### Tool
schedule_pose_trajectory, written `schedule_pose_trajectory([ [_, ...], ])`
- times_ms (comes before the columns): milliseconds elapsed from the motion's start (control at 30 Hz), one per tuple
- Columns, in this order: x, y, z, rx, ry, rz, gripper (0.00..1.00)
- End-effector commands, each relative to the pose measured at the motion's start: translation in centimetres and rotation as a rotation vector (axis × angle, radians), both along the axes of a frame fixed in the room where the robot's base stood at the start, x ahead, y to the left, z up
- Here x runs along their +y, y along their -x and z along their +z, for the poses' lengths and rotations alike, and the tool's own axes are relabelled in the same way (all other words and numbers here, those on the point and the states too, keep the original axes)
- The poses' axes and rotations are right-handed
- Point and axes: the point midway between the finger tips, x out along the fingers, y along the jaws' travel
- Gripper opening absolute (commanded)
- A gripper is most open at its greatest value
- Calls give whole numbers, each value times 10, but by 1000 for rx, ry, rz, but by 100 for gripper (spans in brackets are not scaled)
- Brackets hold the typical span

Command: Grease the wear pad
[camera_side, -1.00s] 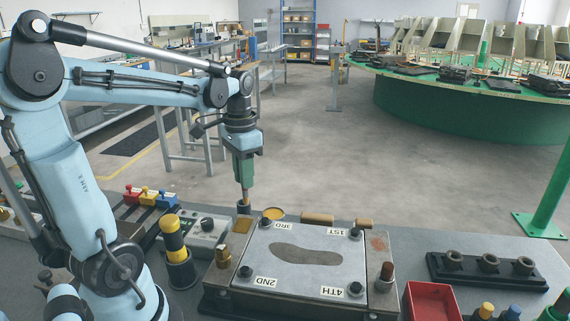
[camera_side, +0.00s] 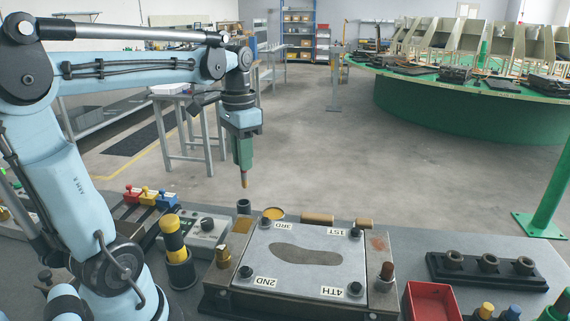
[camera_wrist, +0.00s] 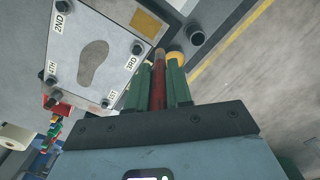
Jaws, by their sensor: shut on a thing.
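My gripper (camera_side: 243,158) is shut on a red-handled brush (camera_wrist: 158,88) with a tan tip. The brush hangs upright above the dark cup (camera_side: 244,206), its tip clear of the rim. The cup also shows in the wrist view (camera_wrist: 196,38). A round tin of yellow grease (camera_side: 273,213) stands just right of the cup; in the wrist view, the tin (camera_wrist: 175,58) is partly hidden by a finger. A brass-coloured pad (camera_side: 243,226) and a rusty patch (camera_side: 380,243) flank the plate; I cannot tell which is the wear pad.
The metal plate (camera_side: 278,275) bears an insole shape and four corner bolts labelled 1ST to 4TH. Tan rolls (camera_side: 317,219) lie behind it. A yellow-black handle (camera_side: 173,238) stands left, a red tray (camera_side: 432,302) and black socket rack (camera_side: 487,270) right. Air above the plate is clear.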

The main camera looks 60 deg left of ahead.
Motion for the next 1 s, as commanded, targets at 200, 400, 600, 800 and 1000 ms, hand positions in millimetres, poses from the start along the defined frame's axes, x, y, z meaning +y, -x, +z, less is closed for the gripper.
schedule_pose_trajectory([
  [200, 0, 0, 0, 0, 0, 0, 0],
  [400, 0, 0, -1, 0, 0, 0, 0],
  [600, 0, 0, -10, 0, 0, 0, 0],
  [800, 0, 0, -27, 0, 0, 0, 0],
  [1000, 0, 0, -46, 0, 0, 0, 0],
])
